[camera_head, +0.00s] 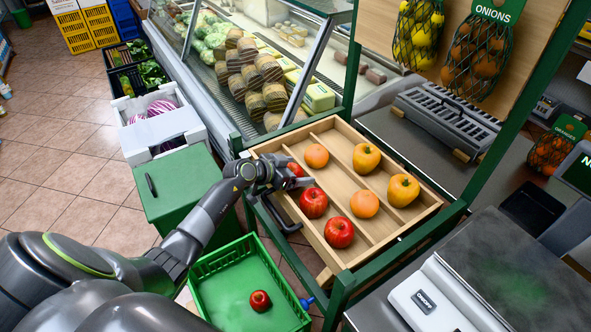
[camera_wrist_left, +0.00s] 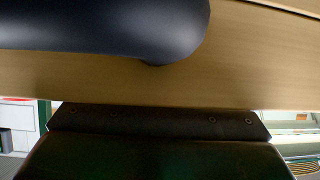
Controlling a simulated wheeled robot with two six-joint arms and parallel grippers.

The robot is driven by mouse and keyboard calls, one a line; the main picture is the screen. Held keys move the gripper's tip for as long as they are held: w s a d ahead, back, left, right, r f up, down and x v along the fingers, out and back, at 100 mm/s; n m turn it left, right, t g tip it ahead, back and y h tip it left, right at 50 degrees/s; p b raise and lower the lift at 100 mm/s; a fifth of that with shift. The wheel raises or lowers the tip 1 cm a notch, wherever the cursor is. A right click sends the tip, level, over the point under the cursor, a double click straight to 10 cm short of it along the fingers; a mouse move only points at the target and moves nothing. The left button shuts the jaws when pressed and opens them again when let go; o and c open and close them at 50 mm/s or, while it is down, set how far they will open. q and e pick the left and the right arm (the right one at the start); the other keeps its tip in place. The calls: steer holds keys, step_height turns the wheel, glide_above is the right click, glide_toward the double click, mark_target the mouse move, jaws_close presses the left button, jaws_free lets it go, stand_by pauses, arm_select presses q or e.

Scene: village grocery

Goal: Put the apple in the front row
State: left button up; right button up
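A wooden tray (camera_head: 388,239) has three lengthwise compartments. Its front row holds red apples: one (camera_head: 313,204) in the middle, one (camera_head: 339,233) at the near right end, and one (camera_head: 295,169) at the far left, partly hidden by my left gripper. Another red apple (camera_head: 260,301) lies in the green crate (camera_head: 205,268) below. My left gripper (camera_head: 297,206) is at the tray's front left edge, its dark fingers apart, one by the far-left apple and one lower, outside the tray. The left wrist view shows bare wood (camera_wrist_left: 80,80) and no apple. My right gripper is not in view.
A scale (camera_head: 430,300) stands at the lower right. Green posts frame the tray.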

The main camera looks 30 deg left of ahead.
arm_select(q)
steer(key=shift+r, duration=0.15)
steer(key=p+v, duration=0.1)
steer(key=v, duration=1)
steer(key=shift+s+a+r, duration=0.1)
steer(key=shift+s+a, duration=0.05)
steer(key=shift+s, duration=0.35)
